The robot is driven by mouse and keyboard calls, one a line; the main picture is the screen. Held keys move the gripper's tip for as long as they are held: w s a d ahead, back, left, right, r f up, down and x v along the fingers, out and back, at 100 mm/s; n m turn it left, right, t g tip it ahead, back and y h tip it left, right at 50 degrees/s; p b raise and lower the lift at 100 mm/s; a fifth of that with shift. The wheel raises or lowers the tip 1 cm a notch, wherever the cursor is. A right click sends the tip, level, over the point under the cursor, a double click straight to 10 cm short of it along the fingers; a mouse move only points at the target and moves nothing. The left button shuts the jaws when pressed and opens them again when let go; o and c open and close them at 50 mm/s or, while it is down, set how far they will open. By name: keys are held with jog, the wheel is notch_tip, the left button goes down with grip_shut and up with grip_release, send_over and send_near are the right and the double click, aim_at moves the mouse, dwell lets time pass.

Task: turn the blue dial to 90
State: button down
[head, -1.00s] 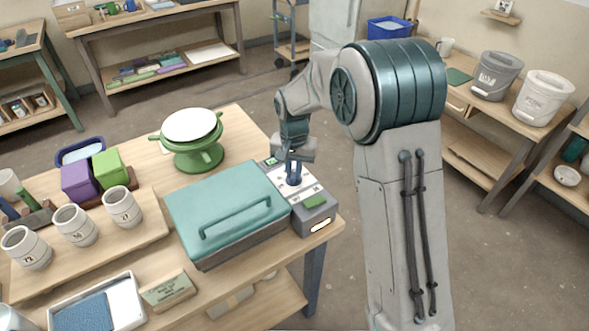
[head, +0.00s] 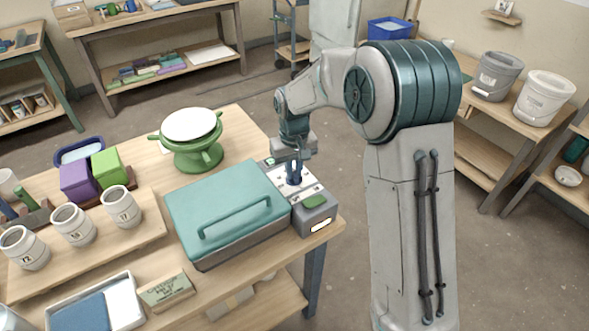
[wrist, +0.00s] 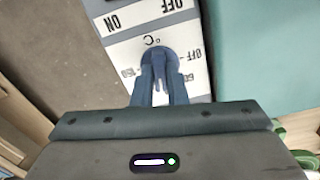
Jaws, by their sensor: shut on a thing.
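The blue dial (head: 294,179) sits on the white panel (head: 309,189) of the grey control box, at the right end of the bench. My gripper (head: 294,168) reaches down over it and is shut on it. In the wrist view the blue dial (wrist: 156,55) is round, between the two fingers of my gripper (wrist: 160,80). The panel (wrist: 150,27) shows ON and OFF at the top, °C above the dial, OFF to its right and partly hidden numbers at its sides. The dial's exact setting cannot be read.
A teal-lidded box (head: 225,210) stands directly left of the control box. A green banding wheel (head: 192,150) and several numbered cups stand further left. Floor to the right is open.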

aim_at(294, 172)
jog(key=shift+n, duration=1.1)
jog(key=c, duration=1.4)
grip_release()
jog(key=shift+c, duration=0.2)
jog(key=shift+r, duration=0.1)
notch_tip(294, 172, up, 14)
